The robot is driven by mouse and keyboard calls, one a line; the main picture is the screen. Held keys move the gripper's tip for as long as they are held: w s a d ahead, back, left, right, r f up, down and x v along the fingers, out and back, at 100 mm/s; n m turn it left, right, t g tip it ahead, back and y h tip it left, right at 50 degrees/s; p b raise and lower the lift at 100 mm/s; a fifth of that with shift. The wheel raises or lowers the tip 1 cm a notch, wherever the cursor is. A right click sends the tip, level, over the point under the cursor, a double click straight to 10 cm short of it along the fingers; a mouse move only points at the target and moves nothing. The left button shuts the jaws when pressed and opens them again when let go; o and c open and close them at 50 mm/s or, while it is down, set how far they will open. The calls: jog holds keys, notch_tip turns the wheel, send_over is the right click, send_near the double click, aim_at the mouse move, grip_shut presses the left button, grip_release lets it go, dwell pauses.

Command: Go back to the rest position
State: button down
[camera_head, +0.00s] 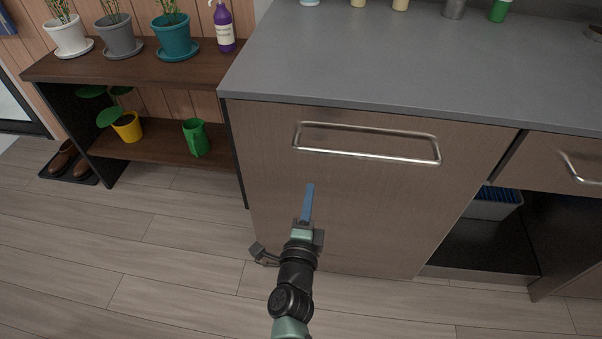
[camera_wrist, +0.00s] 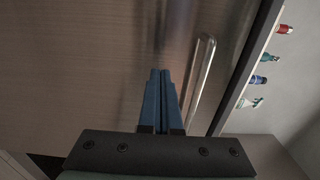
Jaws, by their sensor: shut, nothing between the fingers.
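My gripper (camera_head: 309,190) has blue fingers and is in front of the brown cabinet front (camera_head: 375,210), below its long metal handle (camera_head: 366,143). In the wrist view my gripper (camera_wrist: 161,75) shows both blue fingers pressed together with nothing between them. The handle (camera_wrist: 201,80) runs beside the fingers on the right in that view, apart from them. My arm reaches up from the bottom of the head view.
A grey countertop (camera_head: 400,60) tops the cabinet, with bottles and cups at its back. On the left is a dark shelf (camera_head: 140,68) with potted plants and a purple bottle (camera_head: 224,27). An open compartment (camera_head: 485,245) is at right. Wooden floor (camera_head: 170,245) is clear.

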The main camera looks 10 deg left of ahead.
jog(key=s, duration=0.6)
jog(key=w+a+r+n+t+y, duration=0.15)
jog(key=r+n, duration=0.45)
jog(key=r, duration=1.1)
jog(key=w+r+n+t+y, duration=0.25)
jog(key=r+n, duration=0.25)
jog(key=r, duration=1.1)
jog(key=s+d+r+n+t+h+p, duration=0.1)
jog(key=s+d+r+n+t, duration=0.1)
jog(key=s+r, duration=0.5)
jog(key=s+d+r+n+t+h+p, duration=0.1)
jog(key=s+d+r+n+t+h, duration=0.2)
jog(key=r, duration=0.9)
jog(key=s+d+r+n+p, duration=0.1)
jog(key=s+d+r+n, duration=0.1)
jog(key=s+r, duration=0.55)
notch_tip(320, 180, up, 22)
jog(key=w+p, duration=0.2)
jog(key=p, duration=1.8)
jog(key=shift+a+p, duration=0.25)
jog(key=shift+p, duration=0.1)
